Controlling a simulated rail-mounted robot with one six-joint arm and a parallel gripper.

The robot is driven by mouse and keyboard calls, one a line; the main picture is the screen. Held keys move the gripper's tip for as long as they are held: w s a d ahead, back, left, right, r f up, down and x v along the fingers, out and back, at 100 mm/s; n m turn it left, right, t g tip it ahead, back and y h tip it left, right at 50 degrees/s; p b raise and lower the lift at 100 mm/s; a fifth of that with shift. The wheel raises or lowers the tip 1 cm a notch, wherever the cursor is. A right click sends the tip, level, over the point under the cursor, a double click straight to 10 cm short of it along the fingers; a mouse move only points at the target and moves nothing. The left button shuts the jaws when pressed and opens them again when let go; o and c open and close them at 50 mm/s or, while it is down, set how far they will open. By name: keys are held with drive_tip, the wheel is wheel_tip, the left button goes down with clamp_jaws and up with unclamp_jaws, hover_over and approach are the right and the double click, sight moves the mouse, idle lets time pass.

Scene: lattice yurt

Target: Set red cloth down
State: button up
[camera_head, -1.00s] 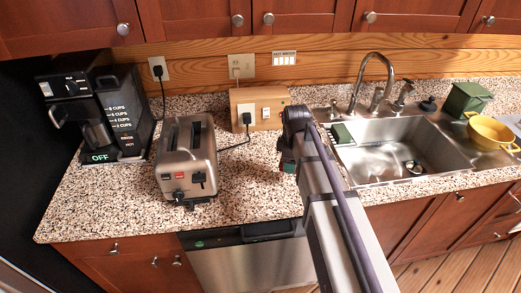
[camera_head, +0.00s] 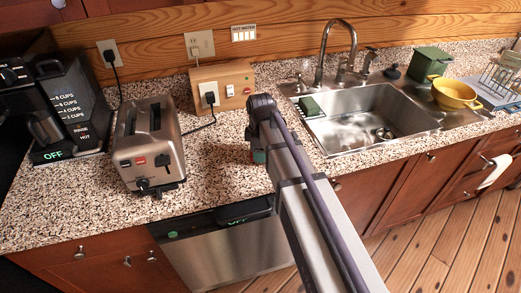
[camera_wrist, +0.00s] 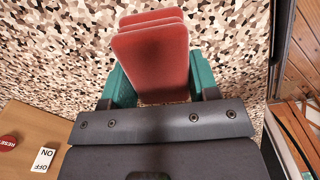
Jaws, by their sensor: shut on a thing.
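The red cloth (camera_wrist: 150,52) is a folded, layered red pad in the wrist view. My gripper (camera_wrist: 160,80) has its teal fingers on either side of the cloth and is shut on it. Behind the cloth in that view is the speckled countertop (camera_wrist: 60,60); I cannot tell whether the cloth touches it. In the head view my gripper (camera_head: 258,156) is over the counter between the toaster and the sink, largely hidden by my own arm. The cloth cannot be made out there.
A toaster (camera_head: 150,145) and a coffee maker (camera_head: 70,105) stand to the left. A wooden outlet box (camera_head: 224,90) is behind my gripper. The sink (camera_head: 365,115) is to the right, with a yellow pot (camera_head: 455,93) beyond.

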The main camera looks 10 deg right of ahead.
drive_tip(key=shift+f+b, duration=0.3)
drive_tip(key=shift+f, duration=0.4)
drive_tip(key=shift+f+b, duration=0.35)
drive_tip(key=o, duration=1)
wheel_tip(320, 180, up, 11)
drive_tip(key=p, duration=1.1)
drive_tip(key=shift+r, duration=0.15)
drive_tip(key=shift+f, duration=0.2)
drive_tip(key=shift+m, duration=0.5)
drive_tip(key=s+m, duration=1.3)
drive_tip(key=s, duration=0.2)
drive_tip(key=shift+d+f+b, duration=0.3)
drive_tip(key=shift+f+b, duration=0.1)
drive_tip(key=shift+b, duration=0.05)
